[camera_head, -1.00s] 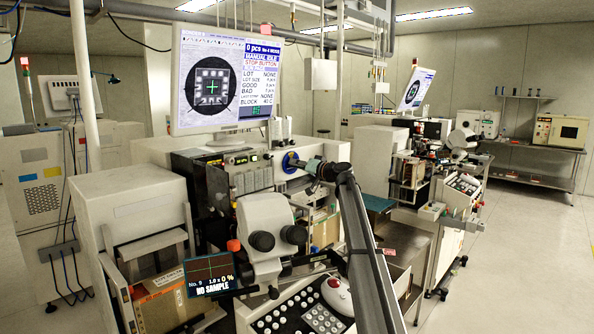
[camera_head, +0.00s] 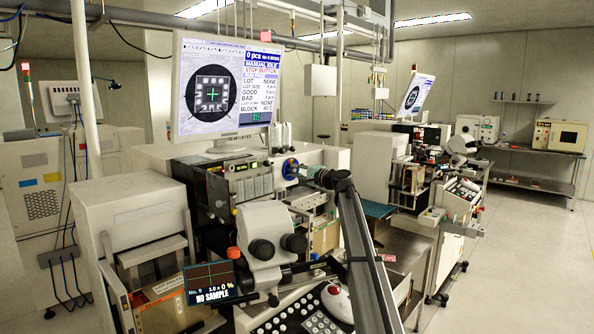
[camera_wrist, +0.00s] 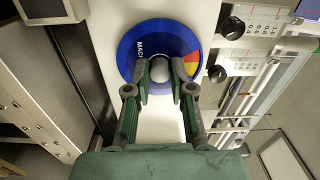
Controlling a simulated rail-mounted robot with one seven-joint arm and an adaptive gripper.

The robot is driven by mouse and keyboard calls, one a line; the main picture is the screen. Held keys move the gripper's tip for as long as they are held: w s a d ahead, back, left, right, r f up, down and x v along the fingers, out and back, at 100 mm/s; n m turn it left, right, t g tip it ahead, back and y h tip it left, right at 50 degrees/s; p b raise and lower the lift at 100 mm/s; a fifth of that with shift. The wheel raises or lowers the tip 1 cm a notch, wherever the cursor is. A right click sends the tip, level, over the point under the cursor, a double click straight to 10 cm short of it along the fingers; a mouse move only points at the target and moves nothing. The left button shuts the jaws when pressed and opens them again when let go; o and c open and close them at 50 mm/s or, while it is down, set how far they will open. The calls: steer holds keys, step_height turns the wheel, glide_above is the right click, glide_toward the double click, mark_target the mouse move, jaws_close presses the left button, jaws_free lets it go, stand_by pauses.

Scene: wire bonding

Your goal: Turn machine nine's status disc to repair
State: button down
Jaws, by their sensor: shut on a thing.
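The status disc (camera_wrist: 140,48) is blue, with the letters "MAC" readable on its left part and a red and yellow wedge at its right edge. A round grey knob (camera_wrist: 160,68) stands at its middle. My gripper (camera_wrist: 161,76) has its two fingers closed on the knob, one on each side, and the fingers hide the lower part of the disc. In the head view the disc (camera_head: 289,168) shows small on the machine front, with my gripper (camera_head: 299,171) against it from the right. The machine's small screen (camera_head: 208,283) reads "No. 9".
A large monitor (camera_head: 222,85) stands above the disc. The microscope head (camera_head: 268,235) and button panel (camera_head: 300,312) are below it. In the wrist view, black knobs (camera_wrist: 231,27) sit to the disc's right. Open floor (camera_head: 520,250) lies at the right.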

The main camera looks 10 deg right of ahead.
steer(key=m+p, duration=0.5)
steer(key=m, duration=0.4)
steer(key=shift+m, duration=0.3)
stand_by(0.4)
steer(key=c, duration=1)
jaws_free()
steer(key=v, duration=1.2)
steer(key=shift+a, duration=0.1)
